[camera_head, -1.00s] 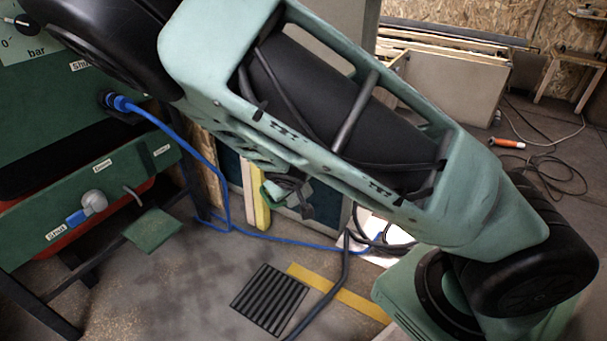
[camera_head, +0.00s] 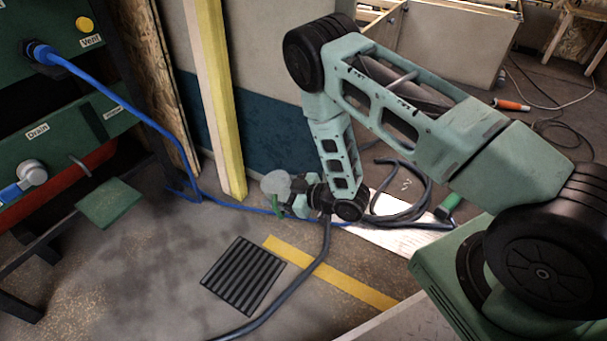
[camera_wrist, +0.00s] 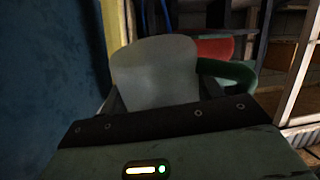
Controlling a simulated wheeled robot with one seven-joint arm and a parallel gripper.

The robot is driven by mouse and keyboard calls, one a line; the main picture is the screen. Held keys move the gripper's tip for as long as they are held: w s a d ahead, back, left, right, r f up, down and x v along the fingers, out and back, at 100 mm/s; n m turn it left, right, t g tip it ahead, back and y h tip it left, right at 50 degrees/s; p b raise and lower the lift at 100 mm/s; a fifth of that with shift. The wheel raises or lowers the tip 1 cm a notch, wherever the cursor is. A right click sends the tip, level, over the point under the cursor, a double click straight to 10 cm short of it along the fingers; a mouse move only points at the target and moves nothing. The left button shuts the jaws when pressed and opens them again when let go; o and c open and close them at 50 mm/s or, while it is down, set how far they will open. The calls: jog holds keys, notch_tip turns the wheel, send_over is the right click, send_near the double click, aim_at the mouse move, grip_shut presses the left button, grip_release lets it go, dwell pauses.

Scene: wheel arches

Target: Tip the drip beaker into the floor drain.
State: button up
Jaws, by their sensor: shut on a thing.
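The drip beaker (camera_head: 275,183) is a pale, cloudy cup in the head view. My gripper (camera_head: 288,194) is shut on it and holds it above the floor, in front of the blue-and-grey wall. In the wrist view the beaker (camera_wrist: 155,68) fills the middle, with a dark finger on either side of it. I cannot tell whether it is tilted or what is in it. The floor drain (camera_head: 226,288) is a dark slatted grate in the floor, below and left of the gripper in the head view. Nothing covers the grate.
A green machine with a grey-and-blue valve (camera_head: 30,176) stands at the left. A blue hose (camera_head: 150,122) hangs from it and runs along the floor. A dark hose (camera_head: 300,282) passes right of the drain, crossing a yellow floor strip (camera_head: 350,285). Floor left of the drain is clear.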

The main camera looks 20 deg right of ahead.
jog(key=s+a+r+n+g+y+b, duration=0.25)
jog(key=a+y+b, duration=0.2)
jog(key=a, duration=0.65)
jog(key=s+a+r+n+g+y+b, duration=0.1)
jog(key=a+r, duration=0.4)
jog(key=r, duration=0.5)
jog(key=shift+s+a+n+g+y+b, duration=0.15)
jog(key=shift+s+n+g+y+b, duration=0.1)
jog(key=shift+n+g+y+b, duration=0.6)
jog(key=shift+f, duration=0.1)
jog(key=w+d+r+m+t+h+p, duration=0.25)
jog(key=d+m+t+h+p, duration=0.5)
jog(key=d, duration=0.75)
jog(key=w+d+r+m+t+h+p, duration=0.1)
jog(key=w+d+m+t+h+p, duration=0.25)
jog(key=d+m+h+p, duration=0.9)
jog(key=s+d+r+n+y+p, duration=0.1)
jog(key=s+r+p, duration=0.2)
jog(key=r+p, duration=0.8)
jog(key=s+d+r+n+y+p, duration=0.1)
jog(key=s+r+n+p, duration=0.1)
jog(key=r+p, duration=0.9)
jog(key=s+d+r+n+t+y+p, duration=0.1)
jog(key=s+r+p, duration=0.3)
jog(key=r+p, duration=0.8)
jog(key=shift+s+d+n, duration=0.2)
jog(key=shift+d+n, duration=0.15)
jog(key=shift+n, duration=0.15)
